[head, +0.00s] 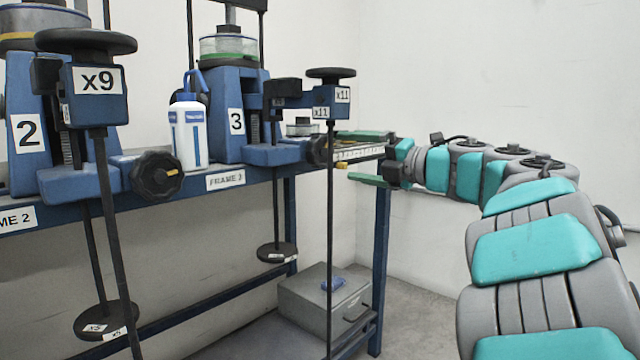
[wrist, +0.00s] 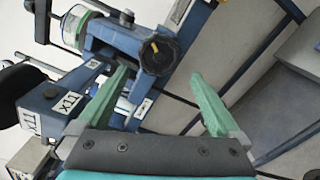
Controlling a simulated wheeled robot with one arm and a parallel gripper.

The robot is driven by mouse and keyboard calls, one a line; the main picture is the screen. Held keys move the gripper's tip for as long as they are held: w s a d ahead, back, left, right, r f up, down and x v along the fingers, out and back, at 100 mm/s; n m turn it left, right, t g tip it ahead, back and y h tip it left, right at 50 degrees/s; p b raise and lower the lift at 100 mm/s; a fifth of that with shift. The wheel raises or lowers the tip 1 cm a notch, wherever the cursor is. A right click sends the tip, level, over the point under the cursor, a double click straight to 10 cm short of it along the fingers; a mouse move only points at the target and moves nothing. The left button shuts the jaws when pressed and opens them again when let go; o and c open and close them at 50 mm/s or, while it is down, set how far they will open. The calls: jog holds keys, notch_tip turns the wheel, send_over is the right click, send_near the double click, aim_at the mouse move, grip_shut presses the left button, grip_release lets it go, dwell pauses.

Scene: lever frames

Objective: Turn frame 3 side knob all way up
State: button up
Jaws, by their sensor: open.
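Frame 3 (head: 222,125) is the blue stand with the "3" label, on the bench in the middle of the head view. Its black side knob (head: 318,150) is on its right side, seen partly edge-on. In the wrist view, the round, lobed knob (wrist: 160,55) shows a yellow mark near its centre. My gripper (head: 346,155) is to the right of the knob, with its green fingers apart and nothing between them. In the wrist view, my gripper (wrist: 158,76) points towards the knob, which lies just beyond the fingertips. No contact shows.
A lever arm labelled x11 (head: 322,96) juts forward from frame 3, with a rod (head: 331,220) hanging from it. A white bottle (head: 188,135) stands left of frame 3. Frame 2 (head: 35,130) is farther left. A grey box (head: 322,302) sits low under the bench.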

aim_at(324, 152)
jog(key=shift+n, duration=0.3)
jog(key=p+x, duration=0.1)
jog(key=x, duration=0.8)
jog(key=shift+w+d+r, duration=0.1)
jog(key=shift+w+r, duration=0.05)
grip_shut()
dwell(0.4)
